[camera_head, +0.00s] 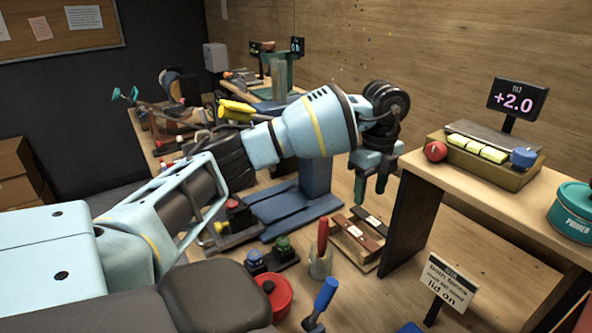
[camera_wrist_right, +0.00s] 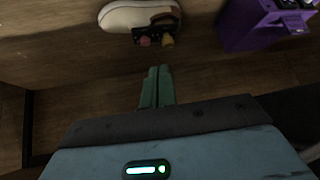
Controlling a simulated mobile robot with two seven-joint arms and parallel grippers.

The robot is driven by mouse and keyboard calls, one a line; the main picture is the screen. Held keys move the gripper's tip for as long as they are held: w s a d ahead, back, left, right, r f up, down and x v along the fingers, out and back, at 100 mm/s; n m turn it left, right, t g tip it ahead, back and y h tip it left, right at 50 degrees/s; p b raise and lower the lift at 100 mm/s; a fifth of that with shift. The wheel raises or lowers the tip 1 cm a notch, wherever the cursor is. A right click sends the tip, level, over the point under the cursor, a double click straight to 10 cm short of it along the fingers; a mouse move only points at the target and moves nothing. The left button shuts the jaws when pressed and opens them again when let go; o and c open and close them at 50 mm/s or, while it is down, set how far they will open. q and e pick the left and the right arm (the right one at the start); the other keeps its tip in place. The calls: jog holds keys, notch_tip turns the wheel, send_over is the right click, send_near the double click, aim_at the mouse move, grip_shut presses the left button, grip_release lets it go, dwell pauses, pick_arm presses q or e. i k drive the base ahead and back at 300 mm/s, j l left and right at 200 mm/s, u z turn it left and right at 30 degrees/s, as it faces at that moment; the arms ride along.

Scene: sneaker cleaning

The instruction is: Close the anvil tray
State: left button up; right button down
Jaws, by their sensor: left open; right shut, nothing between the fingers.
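No part is clearly recognisable as the anvil tray. A wooden tray (camera_head: 352,252) with dark and brown bars lies low, below my left gripper. My left gripper (camera_head: 370,192) hangs from the arm with its teal fingers apart and empty, left of the right-hand table. An anvil is not clearly visible; my left arm covers part of the middle bench. My right gripper (camera_wrist_right: 156,72) shows in the right wrist view with its teal fingers together and nothing between them. It points at a dark block with red and tan knobs (camera_wrist_right: 152,40) beside a white shoe (camera_wrist_right: 138,14).
The right-hand table (camera_head: 430,172) bears an olive box (camera_head: 512,178) with yellow-green blocks, a red ball (camera_head: 435,151) and a teal primer tin (camera_head: 572,215). A "lid on" sign (camera_head: 447,282) stands in front. A purple box (camera_wrist_right: 262,28) is right of my right gripper.

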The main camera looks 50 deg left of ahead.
aim_at(224, 239)
jog(key=k+l, duration=0.25)
jog(key=k, duration=0.2)
jog(key=k+l, duration=0.2)
jog(key=k, duration=0.3)
jog(key=k+l, duration=0.25)
jog(key=k, duration=0.2)
